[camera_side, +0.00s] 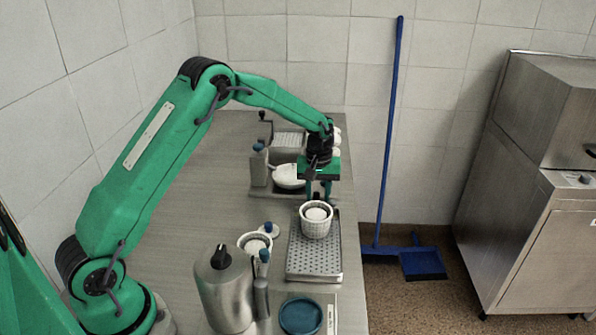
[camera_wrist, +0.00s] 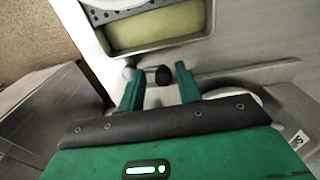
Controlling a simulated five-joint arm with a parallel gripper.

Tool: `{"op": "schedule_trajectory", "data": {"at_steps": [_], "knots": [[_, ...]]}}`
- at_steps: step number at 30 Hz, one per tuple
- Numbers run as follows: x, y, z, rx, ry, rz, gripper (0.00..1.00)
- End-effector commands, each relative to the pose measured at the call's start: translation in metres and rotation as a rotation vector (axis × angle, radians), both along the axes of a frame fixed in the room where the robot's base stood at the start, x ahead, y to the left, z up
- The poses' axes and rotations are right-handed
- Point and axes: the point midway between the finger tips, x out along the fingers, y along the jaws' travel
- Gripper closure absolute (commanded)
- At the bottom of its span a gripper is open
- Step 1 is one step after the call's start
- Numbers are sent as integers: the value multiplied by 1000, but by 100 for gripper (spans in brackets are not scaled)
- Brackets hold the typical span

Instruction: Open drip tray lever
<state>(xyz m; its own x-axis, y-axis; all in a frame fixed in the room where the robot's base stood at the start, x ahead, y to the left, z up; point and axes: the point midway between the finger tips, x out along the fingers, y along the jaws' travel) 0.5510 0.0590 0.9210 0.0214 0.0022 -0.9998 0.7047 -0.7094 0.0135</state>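The drip tray (camera_side: 331,262) is a metal box with a perforated top, lying on the counter below my gripper in the side view. In the wrist view the tray's rim (camera_wrist: 205,48) shows at the top, with a yellow-green surface inside. A short lever with a black knob (camera_wrist: 165,75) sits just outside that rim. My gripper (camera_side: 318,192) points down at the tray's far end. In the wrist view its two green fingers (camera_wrist: 158,80) are apart, with the knob between or just beyond their tips; contact cannot be told.
A steel canister (camera_side: 224,290), a second basket (camera_side: 254,240) and a blue round dish (camera_side: 301,316) stand left of and in front of the tray. A white bowl (camera_side: 288,177) and a bottle (camera_side: 259,165) stand behind. The counter's right edge runs close beside the tray.

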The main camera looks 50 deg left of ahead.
Motion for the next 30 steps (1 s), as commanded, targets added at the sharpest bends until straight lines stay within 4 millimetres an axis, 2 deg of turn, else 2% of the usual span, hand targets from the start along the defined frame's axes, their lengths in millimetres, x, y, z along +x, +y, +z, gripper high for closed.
{"op": "schedule_trajectory", "data": {"at_steps": [1, 30], "knots": [[-8, 4, -18, -3, 27, 14, 66], [5, 10, -15, -3, 24, 6, 66]]}}
